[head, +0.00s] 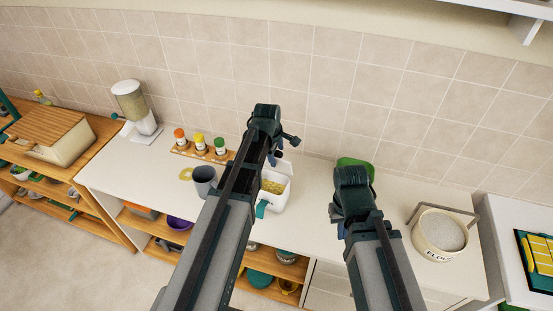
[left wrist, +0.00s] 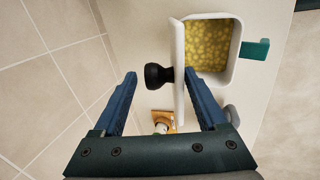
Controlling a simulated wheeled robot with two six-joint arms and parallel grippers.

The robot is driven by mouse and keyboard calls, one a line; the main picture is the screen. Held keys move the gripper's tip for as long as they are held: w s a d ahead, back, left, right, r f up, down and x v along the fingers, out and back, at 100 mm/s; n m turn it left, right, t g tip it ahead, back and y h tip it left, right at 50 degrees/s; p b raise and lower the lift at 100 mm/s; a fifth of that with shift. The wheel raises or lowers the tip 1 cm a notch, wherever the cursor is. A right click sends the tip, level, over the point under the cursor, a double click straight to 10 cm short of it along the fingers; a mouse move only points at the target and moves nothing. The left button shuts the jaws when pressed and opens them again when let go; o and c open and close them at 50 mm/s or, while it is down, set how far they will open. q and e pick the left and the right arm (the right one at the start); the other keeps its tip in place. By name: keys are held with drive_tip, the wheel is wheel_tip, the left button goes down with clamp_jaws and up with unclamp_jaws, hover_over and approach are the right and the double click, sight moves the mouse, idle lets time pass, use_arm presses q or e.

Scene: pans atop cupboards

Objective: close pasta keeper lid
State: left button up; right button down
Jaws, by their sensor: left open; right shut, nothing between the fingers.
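The pasta keeper (head: 277,201) is a white box on the counter with yellow pasta inside and a teal tab at its front. In the left wrist view, the pasta keeper (left wrist: 237,55) is open, with its white lid (left wrist: 179,60) standing up edge-on and a black knob (left wrist: 157,76) on the lid's outer face. My left gripper (left wrist: 163,90) is open, with the lid edge and knob in the gap between its fingers; contact cannot be told. In the head view, my left arm partly hides the keeper and lid. My right gripper (head: 340,210) is shut and empty, right of the keeper.
A grey cup (head: 204,181) stands just left of the keeper, with several spice jars (head: 200,143) behind it. A green object (head: 358,164) is behind my right gripper. A flour canister (head: 439,234) stands at the right. The counter's left part is mostly clear.

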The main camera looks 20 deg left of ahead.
use_arm(q)
drive_tip(key=shift+c, duration=0.2)
clamp_jaws()
idle(0.4)
